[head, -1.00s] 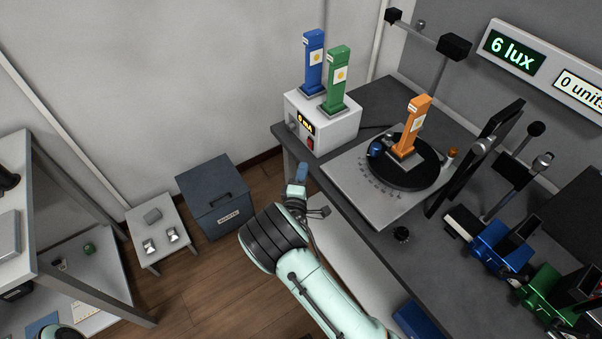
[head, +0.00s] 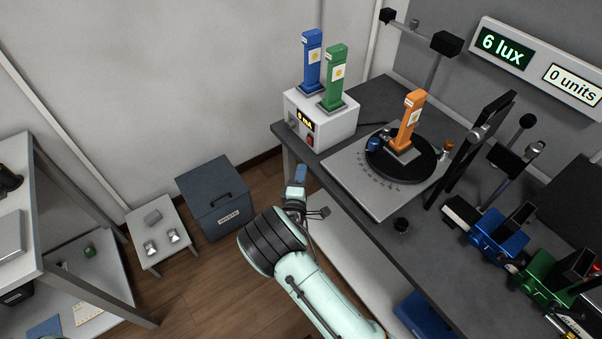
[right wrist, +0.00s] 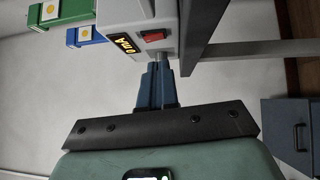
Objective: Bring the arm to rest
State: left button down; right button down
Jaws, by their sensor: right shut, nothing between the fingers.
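My right arm (head: 325,295) reaches up from the bottom of the head view. Its right gripper (head: 301,170) is shut and empty, in front of the bench's left edge. In the right wrist view the blue fingers (right wrist: 159,70) are together, just below the white supply box (right wrist: 140,25) in the picture, with nothing held. Whether they touch the box or the bench cannot be told from this view. My left gripper is not in view.
The dark bench (head: 385,250) carries the supply box (head: 335,125) with blue and green LED modules, and a turntable (head: 400,165) with an orange module. A waste bin (head: 205,190), small white table (head: 150,215) and shelf (head: 105,285) stand left. Floor between is clear.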

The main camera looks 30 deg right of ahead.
jog(key=shift+f, duration=0.1)
dwell(0.3)
jog(key=s+a+f+m+g+y+p, duration=0.1)
jog(key=s+f+m+g+y, duration=0.3)
jog(key=s+f, duration=0.55)
jog(key=s+a+f+m+g+y+p, duration=0.1)
jog(key=s+a+f+m+g+y, duration=0.15)
jog(key=s+f+g, duration=0.7)
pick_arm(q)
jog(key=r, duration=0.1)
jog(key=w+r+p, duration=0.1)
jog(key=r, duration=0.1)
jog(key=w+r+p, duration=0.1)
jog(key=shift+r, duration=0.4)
pick_arm(e)
jog(key=s+a+f+m+g+y, duration=0.2)
jog(key=s+a+m+y, duration=0.6)
jog(key=s+a, duration=0.7)
jog(key=s+y, duration=0.1)
jog(key=s, duration=0.2)
jog(key=shift+f, duration=0.35)
jog(key=shift+a, duration=0.1)
